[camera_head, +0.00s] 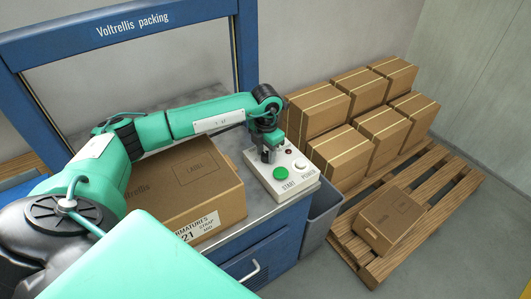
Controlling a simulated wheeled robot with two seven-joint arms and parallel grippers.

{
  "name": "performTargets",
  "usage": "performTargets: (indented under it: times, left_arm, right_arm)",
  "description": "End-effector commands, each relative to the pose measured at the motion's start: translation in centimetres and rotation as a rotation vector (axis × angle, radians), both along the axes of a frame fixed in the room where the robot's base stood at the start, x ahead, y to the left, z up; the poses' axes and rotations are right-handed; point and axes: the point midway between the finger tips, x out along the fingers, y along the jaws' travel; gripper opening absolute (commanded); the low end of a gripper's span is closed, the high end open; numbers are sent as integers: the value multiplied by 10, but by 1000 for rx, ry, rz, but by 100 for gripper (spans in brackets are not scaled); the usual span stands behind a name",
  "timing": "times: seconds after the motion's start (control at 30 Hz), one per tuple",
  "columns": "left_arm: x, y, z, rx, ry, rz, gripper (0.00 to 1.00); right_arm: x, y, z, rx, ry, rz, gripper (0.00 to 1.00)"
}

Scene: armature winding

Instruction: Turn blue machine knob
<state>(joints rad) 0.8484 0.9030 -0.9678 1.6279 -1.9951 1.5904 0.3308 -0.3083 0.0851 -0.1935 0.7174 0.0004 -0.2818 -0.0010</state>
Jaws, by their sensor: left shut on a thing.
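The blue machine (247,45) has a frame marked "Voltrellis packing" and a grey worktop. A pale control box (263,178) sits at the worktop's right end. It has a green START button (281,173), a white POWER button (300,163) and a small red lamp (288,151). My left gripper (266,157) points down over the box's back left part, behind the green button. It is shut on the knob there, which the fingers mostly hide. My right gripper is not in view.
A large labelled carton (205,182) lies on the worktop under my left forearm. A grey bin (322,215) stands right of the machine. Several strapped cartons (340,150) and one small carton (392,219) sit on a wooden pallet (445,195) at the right.

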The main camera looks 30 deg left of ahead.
Motion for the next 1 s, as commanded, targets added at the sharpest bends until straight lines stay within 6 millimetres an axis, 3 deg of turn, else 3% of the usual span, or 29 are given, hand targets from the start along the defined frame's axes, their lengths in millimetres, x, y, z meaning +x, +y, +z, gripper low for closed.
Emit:
performTargets:
  times: [0.03, 0.37, 0.4, 0.5, 1.0]
  left_arm:
    - [-2, -7, -2, -11, 6, -13, 17]
    - [-3, -7, -3, -11, 8, -15, 17]
    - [-3, -7, -3, -11, 8, -15, 42]
    - [-3, -6, -3, -9, 8, -14, 56]
    - [0, -2, 4, -4, 1, -7, 56]
  right_arm:
    - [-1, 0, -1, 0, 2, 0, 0]
    - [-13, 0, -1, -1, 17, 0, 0]
    - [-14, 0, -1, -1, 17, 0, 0]
    - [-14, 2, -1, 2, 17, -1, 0]
    - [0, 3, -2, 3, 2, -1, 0]
